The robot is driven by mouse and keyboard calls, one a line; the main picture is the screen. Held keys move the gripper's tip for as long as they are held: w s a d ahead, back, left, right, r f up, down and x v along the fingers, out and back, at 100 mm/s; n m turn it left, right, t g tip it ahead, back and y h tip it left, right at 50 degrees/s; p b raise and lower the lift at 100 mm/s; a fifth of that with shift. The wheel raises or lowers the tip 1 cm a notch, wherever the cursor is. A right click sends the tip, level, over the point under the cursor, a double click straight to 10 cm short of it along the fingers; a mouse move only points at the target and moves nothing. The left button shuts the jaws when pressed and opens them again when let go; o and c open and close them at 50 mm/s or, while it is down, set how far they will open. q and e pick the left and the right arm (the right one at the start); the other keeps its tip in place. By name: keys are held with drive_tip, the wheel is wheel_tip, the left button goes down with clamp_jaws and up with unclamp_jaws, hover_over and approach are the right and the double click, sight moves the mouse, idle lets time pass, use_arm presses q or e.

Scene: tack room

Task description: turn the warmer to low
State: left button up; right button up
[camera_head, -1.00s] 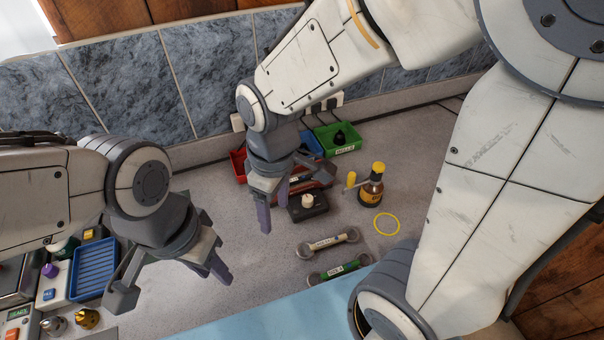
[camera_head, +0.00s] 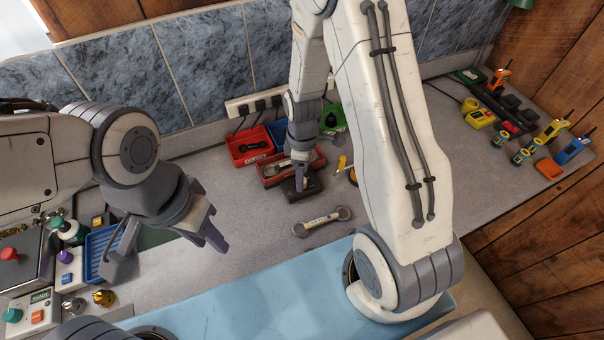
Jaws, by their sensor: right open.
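A small black box (camera_head: 312,188), which I take to be the warmer, sits on the grey counter in front of a red tray. My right gripper (camera_head: 300,178) is open and points down right over the box. Its fingers and wrist hide the pale knob on top, so I cannot tell the knob's setting or whether the fingers touch it. My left gripper (camera_head: 207,238) hangs empty above the counter at the left, well apart from the box. Its fingers look close together, and how far apart they are is unclear.
A silver double-ended tool (camera_head: 322,222) lies in front of the box. A red bin (camera_head: 250,147) and a green bin (camera_head: 335,118) stand behind. A blue rack (camera_head: 102,252) is at the left. Radios and chargers stand far right. My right arm covers the middle right.

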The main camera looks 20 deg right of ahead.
drive_tip(key=shift+f, duration=0.75)
clamp_jaws()
